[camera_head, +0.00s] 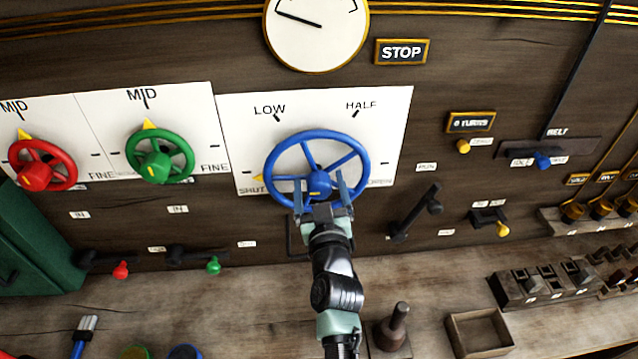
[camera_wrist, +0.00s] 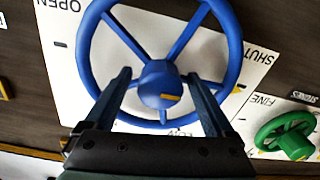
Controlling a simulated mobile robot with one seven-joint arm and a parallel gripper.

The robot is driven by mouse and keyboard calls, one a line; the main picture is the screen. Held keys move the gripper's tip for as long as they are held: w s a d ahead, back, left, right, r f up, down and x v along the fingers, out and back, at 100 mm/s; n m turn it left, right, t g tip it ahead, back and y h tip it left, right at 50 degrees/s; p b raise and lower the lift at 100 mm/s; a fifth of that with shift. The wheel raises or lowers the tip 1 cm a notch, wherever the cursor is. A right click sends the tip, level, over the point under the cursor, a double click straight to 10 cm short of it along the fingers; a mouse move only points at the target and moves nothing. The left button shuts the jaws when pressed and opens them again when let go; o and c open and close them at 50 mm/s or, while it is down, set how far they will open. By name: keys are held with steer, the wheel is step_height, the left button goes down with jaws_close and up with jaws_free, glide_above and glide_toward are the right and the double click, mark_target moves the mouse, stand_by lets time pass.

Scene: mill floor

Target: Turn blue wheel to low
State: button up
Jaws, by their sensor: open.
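The blue wheel (camera_head: 348,146) is a spoked handwheel on a white dial plate (camera_head: 226,112). The plate reads SHUT at lower left, LOW at upper left, HALF at upper right and OPEN at lower right. A yellow pointer (camera_head: 258,178) at the wheel's left rim sits beside SHUT. My gripper (camera_head: 321,192) is open at the lower part of the wheel, fingers either side of the hub. The upside-down wrist view shows the blue wheel (camera_wrist: 232,58) with its hub (camera_wrist: 158,88) between the fingers. I cannot tell whether they touch the wheel.
Red (camera_head: 38,170) and green (camera_head: 160,157) wheels stand to the left. A round gauge (camera_head: 318,30) and a STOP sign (camera_head: 402,52) are above. A black lever (camera_head: 416,212) sits right of my gripper. Below is a bench with an upright peg (camera_head: 393,328) and an open box (camera_head: 480,332).

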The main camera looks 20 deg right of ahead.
steer(key=shift+w, duration=0.1)
steer(key=shift+c, duration=0.3)
steer(key=c, duration=1.3)
steer(key=shift+m, duration=0.4)
steer(key=m, duration=0.4)
steer(key=shift+m+b, duration=0.4)
steer(key=m, duration=0.6)
steer(key=shift+m, duration=0.3)
steer(key=o, duration=1.4)
steer(key=shift+c, duration=0.2)
